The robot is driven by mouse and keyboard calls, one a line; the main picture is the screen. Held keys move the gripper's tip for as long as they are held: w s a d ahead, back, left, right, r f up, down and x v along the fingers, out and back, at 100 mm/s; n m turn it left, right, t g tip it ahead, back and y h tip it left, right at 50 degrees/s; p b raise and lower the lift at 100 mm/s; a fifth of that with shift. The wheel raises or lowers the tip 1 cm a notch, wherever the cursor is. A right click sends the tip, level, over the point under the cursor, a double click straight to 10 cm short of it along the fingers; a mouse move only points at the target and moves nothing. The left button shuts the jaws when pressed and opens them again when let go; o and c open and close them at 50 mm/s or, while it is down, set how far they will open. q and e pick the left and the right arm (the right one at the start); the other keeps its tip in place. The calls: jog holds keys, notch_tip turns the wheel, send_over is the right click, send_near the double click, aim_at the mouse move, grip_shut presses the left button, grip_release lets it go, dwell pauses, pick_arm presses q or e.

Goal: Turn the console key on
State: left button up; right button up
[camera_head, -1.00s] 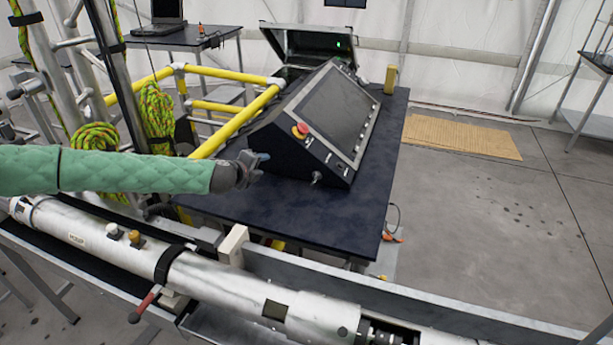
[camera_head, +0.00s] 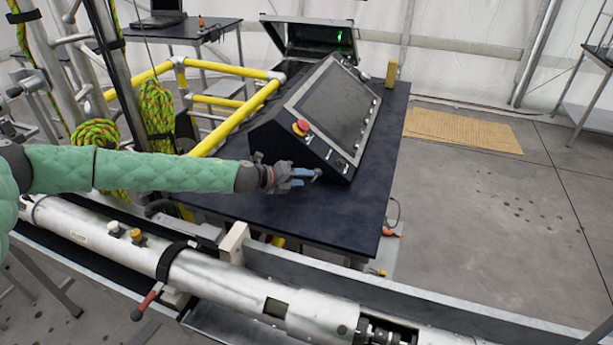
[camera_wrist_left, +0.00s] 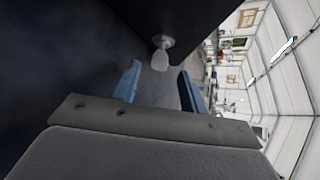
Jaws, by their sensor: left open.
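The black console (camera_head: 325,115) with a slanted screen stands on the dark table. Its key (camera_head: 318,173) sticks out of the lower side facing me, near the right corner. The key (camera_wrist_left: 160,58) shows in the left wrist view as a pale rounded tab on a round collar, just ahead of the fingers. My left gripper (camera_head: 305,177) is beside the key in the head view. In the wrist view my left gripper (camera_wrist_left: 160,88) is open, its two blue fingers to either side of the key's line, with nothing between them. My right gripper is not in view.
A red emergency button (camera_head: 300,127) sits on the console's panel above my left gripper. The dark table top (camera_head: 350,215) is clear in front. A yellow rail (camera_head: 235,122) runs behind my forearm, and a long silver tube (camera_head: 220,285) lies nearer me.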

aim_at(315, 177)
pick_arm(q)
jog(key=shift+x, duration=1.25)
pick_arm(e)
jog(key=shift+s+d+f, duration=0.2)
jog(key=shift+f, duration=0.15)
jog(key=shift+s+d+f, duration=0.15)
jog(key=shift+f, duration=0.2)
pick_arm(q)
grip_shut()
jog(key=shift+p, duration=0.3)
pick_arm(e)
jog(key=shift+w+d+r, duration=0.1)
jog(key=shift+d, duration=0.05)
